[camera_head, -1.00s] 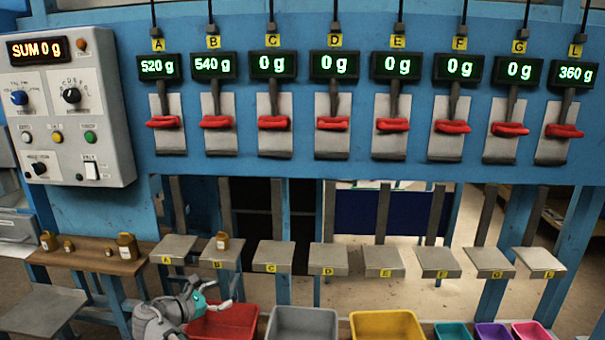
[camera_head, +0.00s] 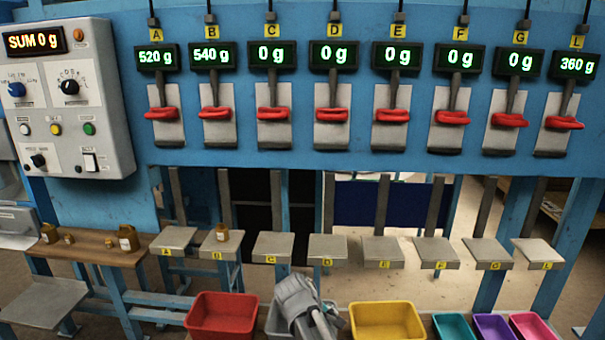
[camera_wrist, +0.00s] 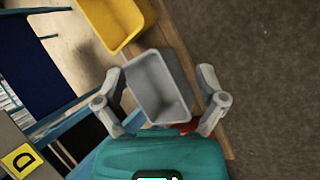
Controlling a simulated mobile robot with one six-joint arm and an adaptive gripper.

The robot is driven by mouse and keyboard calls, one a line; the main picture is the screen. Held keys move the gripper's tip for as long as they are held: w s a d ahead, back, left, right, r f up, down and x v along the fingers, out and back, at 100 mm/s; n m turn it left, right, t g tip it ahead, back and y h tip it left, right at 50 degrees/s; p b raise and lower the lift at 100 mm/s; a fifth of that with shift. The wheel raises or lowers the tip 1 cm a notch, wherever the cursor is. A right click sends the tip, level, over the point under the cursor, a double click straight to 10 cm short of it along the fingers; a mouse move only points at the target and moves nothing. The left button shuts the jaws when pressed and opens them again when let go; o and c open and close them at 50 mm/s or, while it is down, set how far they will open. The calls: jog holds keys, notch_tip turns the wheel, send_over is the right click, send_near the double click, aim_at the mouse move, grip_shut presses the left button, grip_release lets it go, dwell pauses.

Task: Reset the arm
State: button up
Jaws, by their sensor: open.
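My gripper (camera_wrist: 158,76) is open in the wrist view, its two grey fingers spread on either side of the picture with nothing between them but a view of the grey bin (camera_wrist: 158,82) beyond. In the head view my arm's grey end (camera_head: 305,305) is low in the middle, in front of the grey bin (camera_head: 277,322), which it partly hides. The fingertips are hard to make out there. My gripper holds nothing that I can see.
Red (camera_head: 222,300) and yellow bins (camera_head: 386,305) flank the grey one; teal, purple and pink bins stand at right. A brown sack (camera_head: 222,232) sits on plate B. Lettered plates span the middle; a blue panel is above.

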jog(key=s+d+f+m+g+y, duration=0.2)
jog(key=s+d+m+y, duration=0.4)
jog(key=s+d+m, duration=0.3)
notch_tip(320, 180, up, 15)
jog(key=d+m+p, duration=0.1)
jog(key=p, duration=1.4)
jog(key=shift+w+f, duration=0.2)
jog(key=shift+w, duration=0.25)
jog(key=shift+o, duration=0.5)
jog(key=shift+d, duration=0.1)
dwell(1.1)
